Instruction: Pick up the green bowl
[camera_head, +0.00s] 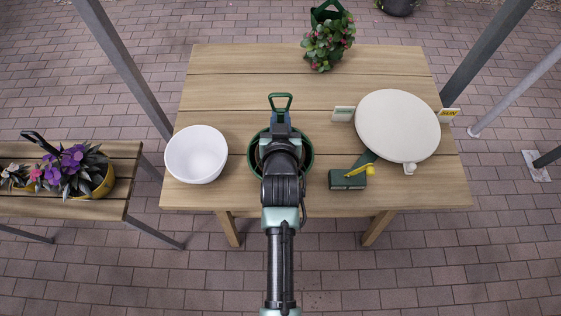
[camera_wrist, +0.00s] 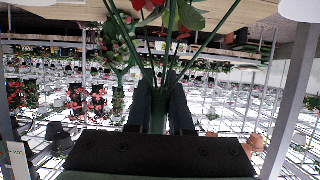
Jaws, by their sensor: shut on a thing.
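The green bowl (camera_head: 308,152) is on or just above the wooden table's near middle in the head view. Its round green rim shows around my arm, which hides most of its inside. A green handle loop (camera_head: 280,97) stands out beyond my gripper. In the wrist view, my gripper (camera_wrist: 158,100) is shut on a green piece where thin green struts (camera_wrist: 212,38) come together. The struts spread toward red flowers (camera_wrist: 180,18) and leaves at the top of the picture. I cannot tell whether the bowl touches the table.
A white bowl (camera_head: 196,154) is left of the green bowl. A round white plate-like top (camera_head: 397,125) and a dark green box (camera_head: 347,180) with a yellow piece are on the right. A potted plant (camera_head: 327,40) is at the table's far edge. Grey posts flank the wooden table (camera_head: 230,75).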

